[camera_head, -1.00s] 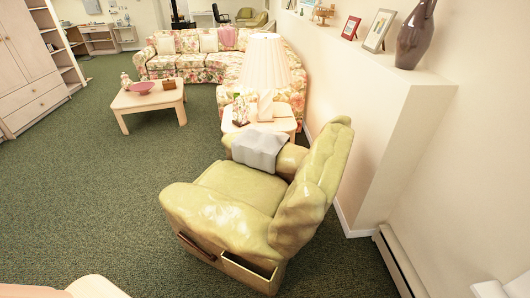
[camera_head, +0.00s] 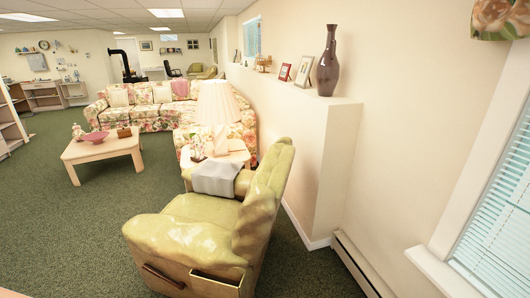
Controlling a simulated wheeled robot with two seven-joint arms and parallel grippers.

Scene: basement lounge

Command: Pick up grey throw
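The grey throw (camera_head: 216,178) lies draped over the far arm of the green armchair (camera_head: 192,238), in the middle of the view.
A side table (camera_head: 239,156) with a white lamp (camera_head: 218,104) stands just behind the throw. A low wooden table (camera_head: 98,153) is farther left. A half-wall (camera_head: 320,165) and baseboard heater (camera_head: 352,262) border the right. Green carpet (camera_head: 60,235) is clear at the left.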

